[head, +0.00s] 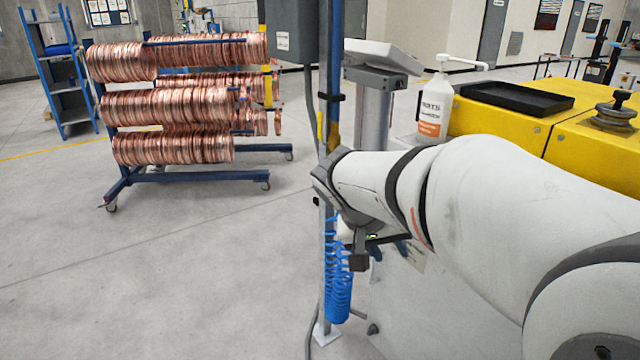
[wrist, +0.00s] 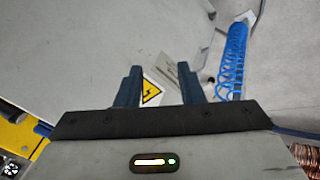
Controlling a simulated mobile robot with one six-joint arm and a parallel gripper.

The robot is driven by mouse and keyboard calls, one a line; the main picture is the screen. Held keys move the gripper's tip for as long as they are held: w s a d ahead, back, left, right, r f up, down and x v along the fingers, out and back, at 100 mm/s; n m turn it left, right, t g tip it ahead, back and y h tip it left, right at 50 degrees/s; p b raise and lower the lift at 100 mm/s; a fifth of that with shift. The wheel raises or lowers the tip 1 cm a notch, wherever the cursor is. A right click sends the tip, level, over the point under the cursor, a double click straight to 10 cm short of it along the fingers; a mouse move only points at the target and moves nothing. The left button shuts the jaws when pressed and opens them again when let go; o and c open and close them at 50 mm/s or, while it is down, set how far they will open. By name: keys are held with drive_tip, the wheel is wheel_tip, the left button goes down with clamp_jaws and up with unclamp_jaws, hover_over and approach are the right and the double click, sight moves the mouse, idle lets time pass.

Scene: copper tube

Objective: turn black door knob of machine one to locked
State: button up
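My gripper (wrist: 160,75) is open in the wrist view, with its two dark fingers apart and no object between them. It faces a pale grey panel (wrist: 80,45) with a yellow warning label (wrist: 151,92) and a whitish label (wrist: 168,70). In the head view my gripper (head: 365,255) is mostly hidden behind my arm, low beside the yellow-topped machine (head: 480,118). A round black knob (head: 615,110) sits on the machine's yellow top at the right edge; I cannot tell if it is the door knob. No knob shows in the wrist view.
A blue coiled hose (head: 338,270) hangs from a post (head: 328,120) close to my gripper; it also shows in the wrist view (wrist: 233,60). A white pump bottle (head: 436,105) and black tray (head: 515,97) stand by the machine top. A copper coil rack (head: 180,178) stands left; floor between is clear.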

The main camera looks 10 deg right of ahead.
drive_tip(key=w+d+f+m+t+h+b, duration=0.1)
drive_tip(key=w+d+m+t+h+b, duration=0.1)
drive_tip(key=w+m+h+b, duration=0.55)
drive_tip(key=w+d+f+m+t+h+b, duration=0.15)
drive_tip(key=w+h+b, duration=0.25)
drive_tip(key=w+b, duration=0.75)
drive_tip(key=w+d+r+p, duration=0.1)
drive_tip(key=w+d+p, duration=0.1)
drive_tip(key=w+d, duration=0.3)
drive_tip(key=shift+w+d+r+m+t+p, duration=0.15)
drive_tip(key=shift+w+d+m+t+p, duration=0.2)
drive_tip(key=shift+d, duration=0.45)
drive_tip(key=shift+y, duration=0.25)
drive_tip(key=shift+c, duration=0.3)
clamp_jaws()
